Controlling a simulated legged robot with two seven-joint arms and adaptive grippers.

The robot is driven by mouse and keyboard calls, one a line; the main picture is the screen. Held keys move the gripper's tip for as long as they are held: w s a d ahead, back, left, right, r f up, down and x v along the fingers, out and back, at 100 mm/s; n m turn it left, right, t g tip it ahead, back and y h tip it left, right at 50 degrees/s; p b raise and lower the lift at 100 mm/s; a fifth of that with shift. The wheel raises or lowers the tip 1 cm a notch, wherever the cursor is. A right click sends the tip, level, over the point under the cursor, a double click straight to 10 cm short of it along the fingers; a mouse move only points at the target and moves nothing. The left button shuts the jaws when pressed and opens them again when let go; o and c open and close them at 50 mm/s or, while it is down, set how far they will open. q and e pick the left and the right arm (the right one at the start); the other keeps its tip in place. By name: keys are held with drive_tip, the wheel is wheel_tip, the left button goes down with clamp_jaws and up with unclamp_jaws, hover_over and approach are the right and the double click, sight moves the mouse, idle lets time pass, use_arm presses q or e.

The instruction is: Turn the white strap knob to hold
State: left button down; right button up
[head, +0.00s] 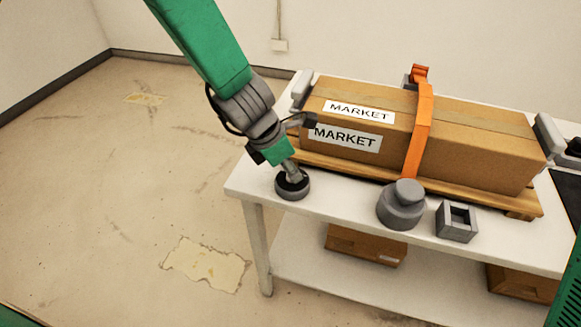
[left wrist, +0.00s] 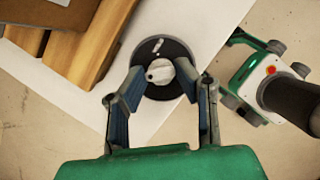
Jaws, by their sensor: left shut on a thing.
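The white strap knob (left wrist: 160,71) sits in the middle of a dark round base (left wrist: 152,50) in the left wrist view. A small pale mark shows on the base above the knob. In the head view the round base (head: 292,192) stands at the table's near left corner, and the knob is mostly hidden by my gripper. My left gripper (left wrist: 161,77) points down over the base, its two fingers on either side of the knob and shut on it. An orange strap (head: 419,135) runs over the cardboard box. My right gripper is in neither view.
The box (head: 480,135) lies on a wooden pallet (head: 505,203) on the white table (head: 335,205). A grey stepped cylinder (head: 401,210) and a grey square block (head: 456,222) stand along the front edge. Smaller boxes (head: 365,245) are on the lower shelf. Floor left of the table is clear.

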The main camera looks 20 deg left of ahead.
use_arm(q)
drive_tip(key=shift+r+m+p, duration=0.15)
drive_tip(key=shift+m+p, duration=0.15)
drive_tip(key=shift+p, duration=0.35)
drive_tip(key=m+g+p, duration=0.1)
drive_tip(key=m+p, duration=0.1)
drive_tip(key=p, duration=0.2)
drive_tip(key=m+g+h+p, duration=0.1)
drive_tip(key=m+p, duration=0.2)
drive_tip(key=shift+w+a+p, duration=0.15)
drive_tip(key=shift+p, duration=0.25)
drive_tip(key=shift+m+g+p, duration=0.4)
drive_tip(key=shift+m+p, duration=0.25)
drive_tip(key=shift+m, duration=0.45)
drive_tip(key=shift+w+m+g+p, duration=0.15)
drive_tip(key=shift+m+g+p, duration=0.2)
drive_tip(key=shift+m, duration=0.55)
drive_tip(key=m+g, duration=0.1)
drive_tip(key=m, duration=0.1)
drive_tip(key=shift+m, duration=0.3)
drive_tip(key=m+g, duration=0.1)
drive_tip(key=m, duration=0.1)
drive_tip(key=m+y, duration=0.1)
drive_tip(key=m, duration=0.2)
drive_tip(key=shift+w+m+g+b, duration=0.2)
drive_tip(key=shift+m+g+b, duration=0.1)
drive_tip(key=shift+g+b, duration=0.05)
